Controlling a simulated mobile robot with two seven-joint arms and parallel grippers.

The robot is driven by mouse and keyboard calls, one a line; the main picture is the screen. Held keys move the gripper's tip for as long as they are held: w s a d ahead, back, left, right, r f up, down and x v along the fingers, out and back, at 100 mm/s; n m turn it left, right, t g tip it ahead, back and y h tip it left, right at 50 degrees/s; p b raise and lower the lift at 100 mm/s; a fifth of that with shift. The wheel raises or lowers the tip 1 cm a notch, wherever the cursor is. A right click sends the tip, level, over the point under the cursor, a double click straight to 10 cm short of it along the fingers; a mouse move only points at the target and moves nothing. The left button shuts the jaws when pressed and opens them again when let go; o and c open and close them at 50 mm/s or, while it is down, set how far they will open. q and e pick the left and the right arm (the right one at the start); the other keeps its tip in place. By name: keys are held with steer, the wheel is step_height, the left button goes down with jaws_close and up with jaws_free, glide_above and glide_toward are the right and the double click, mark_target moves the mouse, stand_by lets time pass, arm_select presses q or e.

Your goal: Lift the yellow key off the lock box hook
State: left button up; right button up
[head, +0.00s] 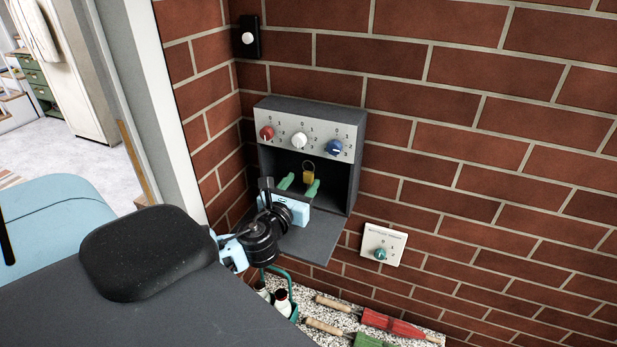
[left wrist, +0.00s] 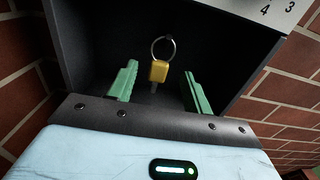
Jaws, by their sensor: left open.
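The yellow key (head: 308,178) hangs by its ring on a hook inside the open lock box (head: 354,190). In the left wrist view, the key (left wrist: 159,71) hangs in the middle of the dark box (left wrist: 88,50), its ring around the small hook (left wrist: 170,38). My left gripper (head: 298,186) has its green fingers reaching into the box. In the left wrist view, the fingers of the left gripper (left wrist: 160,88) are spread apart, one on each side of the key, with clear gaps. Nothing is between them in contact. My right gripper is not in view.
The box front carries red (head: 267,132), white (head: 299,140) and blue (head: 335,146) dials. Its flap (head: 312,243) hangs open below my gripper. A wall dial plate (head: 383,245) is to the right. Brick wall surrounds the box.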

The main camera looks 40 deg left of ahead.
mark_target(307, 175)
arm_select(q)
steer(key=shift+x, duration=2.55)
steer(key=c, duration=1)
